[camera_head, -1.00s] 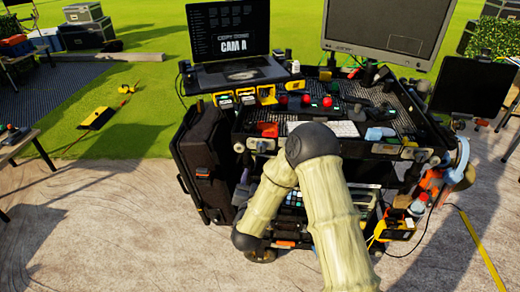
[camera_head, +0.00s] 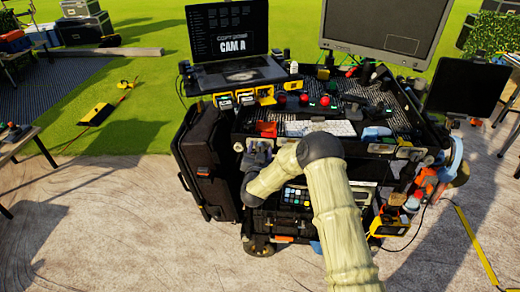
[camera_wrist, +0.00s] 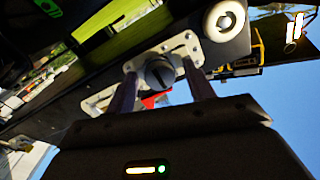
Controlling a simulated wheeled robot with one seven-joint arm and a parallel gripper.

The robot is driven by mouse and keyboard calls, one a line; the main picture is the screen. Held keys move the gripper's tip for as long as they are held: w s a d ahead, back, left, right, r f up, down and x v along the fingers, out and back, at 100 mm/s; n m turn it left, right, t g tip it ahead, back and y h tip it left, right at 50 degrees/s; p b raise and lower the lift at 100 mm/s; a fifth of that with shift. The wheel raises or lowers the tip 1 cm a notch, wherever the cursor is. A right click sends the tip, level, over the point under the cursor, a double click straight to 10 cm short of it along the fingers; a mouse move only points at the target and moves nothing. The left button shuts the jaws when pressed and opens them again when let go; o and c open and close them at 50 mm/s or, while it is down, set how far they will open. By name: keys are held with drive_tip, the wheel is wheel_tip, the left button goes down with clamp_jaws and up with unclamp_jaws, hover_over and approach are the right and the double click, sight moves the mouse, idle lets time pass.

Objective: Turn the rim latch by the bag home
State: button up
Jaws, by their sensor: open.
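The rim latch (camera_wrist: 160,72) shows in the wrist view as a round dark slotted knob on a pale metal plate, with a red piece below it. My gripper (camera_wrist: 161,82) is open, with one finger on each side of the knob; I cannot tell whether they touch it. In the head view my gripper (camera_head: 257,156) is at the front left rim of the cart (camera_head: 222,141), largely covering the latch area. A black upright case or bag (camera_head: 207,165) hangs or stands at the cart's left side, just left of my gripper.
A second round pale fitting (camera_wrist: 222,20) lies close to the latch in the wrist view. A laptop (camera_head: 232,45), a monitor (camera_head: 382,30) and small gear crowd the cart top. An orange bag-like item (camera_head: 430,182) hangs at the right. Open ground lies left.

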drive_tip(key=shift+w, duration=0.1)
drive_tip(key=c, duration=1)
drive_tip(key=shift+o, duration=0.2)
